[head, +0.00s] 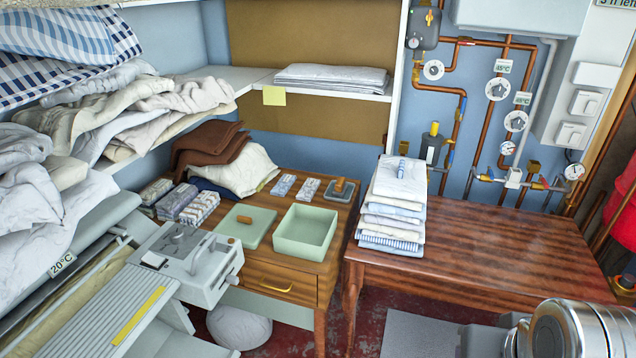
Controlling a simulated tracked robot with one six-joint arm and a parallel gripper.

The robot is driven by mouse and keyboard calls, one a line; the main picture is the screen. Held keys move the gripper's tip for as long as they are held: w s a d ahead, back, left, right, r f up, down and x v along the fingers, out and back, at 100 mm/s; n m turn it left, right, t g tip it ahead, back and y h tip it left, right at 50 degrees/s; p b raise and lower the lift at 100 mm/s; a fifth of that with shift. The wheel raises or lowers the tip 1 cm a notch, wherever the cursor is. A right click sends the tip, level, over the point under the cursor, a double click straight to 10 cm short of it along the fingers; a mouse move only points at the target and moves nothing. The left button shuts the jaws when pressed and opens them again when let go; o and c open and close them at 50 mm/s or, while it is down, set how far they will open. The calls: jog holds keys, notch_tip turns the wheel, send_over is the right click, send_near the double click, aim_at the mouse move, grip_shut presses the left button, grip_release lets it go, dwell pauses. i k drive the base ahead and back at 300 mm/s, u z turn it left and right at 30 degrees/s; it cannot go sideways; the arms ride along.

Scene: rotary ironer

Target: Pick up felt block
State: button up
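A small grey block with a brown wooden grip (341,190), which looks like the felt block, sits at the back right of the wooden cabinet top (262,262). It stands behind the open pale green box (305,231) and left of the tall stack of folded linen (393,215). It appears upright, with nothing on top of it. My gripper is not visible in the head view.
The green lid (246,226) lies left of its box. Small folded cloths (283,185) are beside the block. The ironer (185,258) stands at left. The right table (500,240) is mostly bare. A shelf (258,80) with linen overhangs the cabinet's back.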

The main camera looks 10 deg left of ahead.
aim_at(340, 189)
jog(key=u, duration=0.5)
jog(key=i, duration=1.2)
jog(key=u, duration=0.5)
